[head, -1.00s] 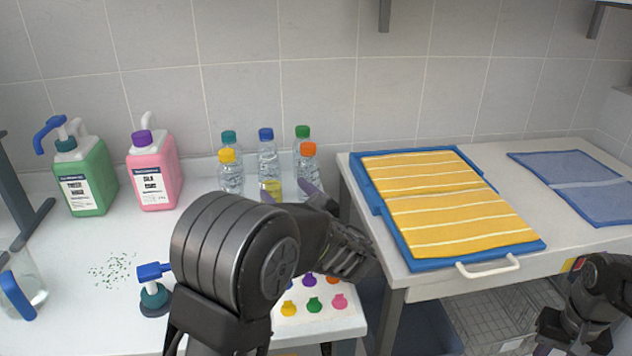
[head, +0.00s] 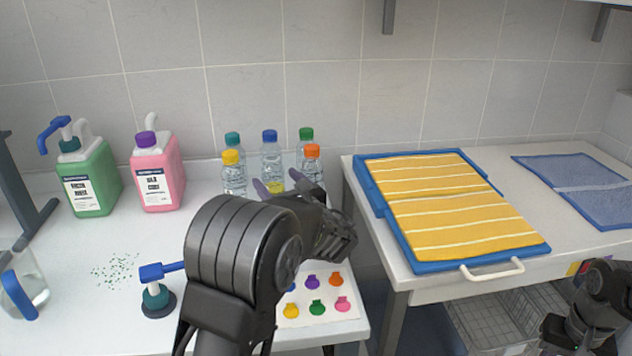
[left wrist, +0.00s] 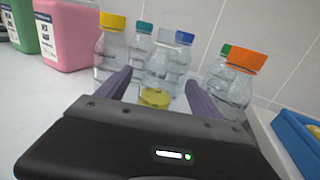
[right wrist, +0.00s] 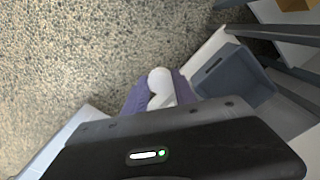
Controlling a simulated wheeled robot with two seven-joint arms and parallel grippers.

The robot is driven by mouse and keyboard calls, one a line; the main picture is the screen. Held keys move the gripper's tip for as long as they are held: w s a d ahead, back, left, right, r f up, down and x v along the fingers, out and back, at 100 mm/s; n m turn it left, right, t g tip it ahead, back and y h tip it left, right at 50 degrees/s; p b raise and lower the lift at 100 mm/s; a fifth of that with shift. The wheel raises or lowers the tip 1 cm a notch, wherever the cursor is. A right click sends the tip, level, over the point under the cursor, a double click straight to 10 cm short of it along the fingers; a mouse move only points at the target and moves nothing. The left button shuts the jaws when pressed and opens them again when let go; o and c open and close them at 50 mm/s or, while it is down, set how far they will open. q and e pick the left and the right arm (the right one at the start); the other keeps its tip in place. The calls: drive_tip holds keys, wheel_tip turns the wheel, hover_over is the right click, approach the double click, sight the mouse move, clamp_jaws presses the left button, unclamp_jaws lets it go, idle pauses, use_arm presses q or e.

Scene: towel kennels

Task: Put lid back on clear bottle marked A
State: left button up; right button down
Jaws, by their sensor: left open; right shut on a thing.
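My left gripper (head: 281,184) is open, its purple fingers pointing at the bottles at the back of the left table. In the left wrist view, a clear bottle with no visible lid (left wrist: 163,72) stands upright beyond and between the fingers (left wrist: 160,90), with yellow at its base. Capped clear bottles stand around it: yellow-capped (head: 233,175), teal-capped (head: 233,143), blue-capped (head: 270,150), green-capped (head: 306,138) and orange-capped (head: 313,165). No letter A is readable. My right gripper (right wrist: 162,95) is shut on a white rounded thing (right wrist: 160,82), low at the right; I cannot tell whether it is a lid.
A green jug (head: 92,180) and a pink jug (head: 158,175) stand left of the bottles. A yellow towel (head: 455,205) on a blue tray (head: 405,255) occupies the right table.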

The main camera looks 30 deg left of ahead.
use_arm(q)
drive_tip(key=x, duration=0.5)
drive_tip(key=shift+w+a, duration=0.2)
drive_tip(key=shift+a, duration=0.15)
use_arm(e)
drive_tip(key=shift+f, duration=0.25)
use_arm(q)
drive_tip(key=shift+c, duration=0.2)
drive_tip(key=c, duration=1.5)
drive_tip(key=shift+r, duration=0.15)
